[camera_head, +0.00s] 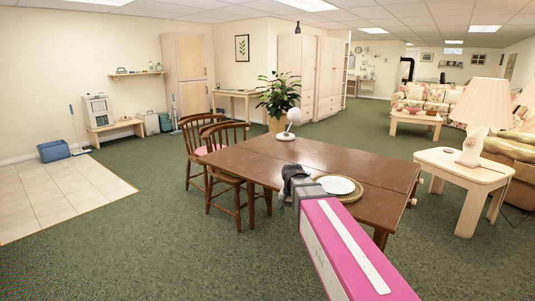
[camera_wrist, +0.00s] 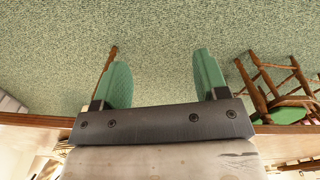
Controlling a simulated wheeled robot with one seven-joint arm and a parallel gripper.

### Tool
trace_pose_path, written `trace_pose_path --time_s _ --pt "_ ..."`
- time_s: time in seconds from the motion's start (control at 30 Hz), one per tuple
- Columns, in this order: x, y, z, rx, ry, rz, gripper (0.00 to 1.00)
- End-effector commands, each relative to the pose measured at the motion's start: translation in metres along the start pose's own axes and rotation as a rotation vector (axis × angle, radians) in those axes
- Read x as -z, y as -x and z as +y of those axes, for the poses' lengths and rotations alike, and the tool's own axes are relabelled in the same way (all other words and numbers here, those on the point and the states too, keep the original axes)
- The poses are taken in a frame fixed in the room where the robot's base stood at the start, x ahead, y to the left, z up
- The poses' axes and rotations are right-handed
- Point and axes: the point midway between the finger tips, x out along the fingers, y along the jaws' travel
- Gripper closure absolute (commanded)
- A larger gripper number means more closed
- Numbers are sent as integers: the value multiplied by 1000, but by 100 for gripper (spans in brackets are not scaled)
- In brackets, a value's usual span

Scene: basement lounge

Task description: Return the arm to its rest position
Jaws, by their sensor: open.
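My pink and grey arm reaches in from the bottom right of the head view. My gripper (camera_head: 290,183) appears at its far end, in front of the brown wooden table (camera_head: 275,151) in the picture. In the wrist view my gripper (camera_wrist: 160,68) has its two green fingers wide apart. Nothing is between them; green carpet (camera_wrist: 155,35) shows behind. How high the gripper is relative to the tabletop is hard to tell.
A white plate (camera_head: 339,185) on a round woven mat (camera_head: 351,197) and a white lamp (camera_head: 291,123) stand on the table. Wooden chairs (camera_head: 229,157) are at its left. A side table (camera_head: 464,166) with a lamp stands right. Carpet on the left is clear.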

Motion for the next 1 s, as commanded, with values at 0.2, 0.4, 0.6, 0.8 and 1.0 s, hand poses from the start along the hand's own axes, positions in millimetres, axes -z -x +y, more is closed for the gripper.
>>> trace_pose_path --time_s 0.2,0.4,0.6,0.8,1.0 --pt "-32 -67 59 -1 137 -3 33" --pt "-62 -115 103 -1 262 -1 33" --pt "-82 -141 129 0 344 2 33" --pt "-84 -143 131 0 351 2 33" --pt "-84 -143 131 0 351 2 33"
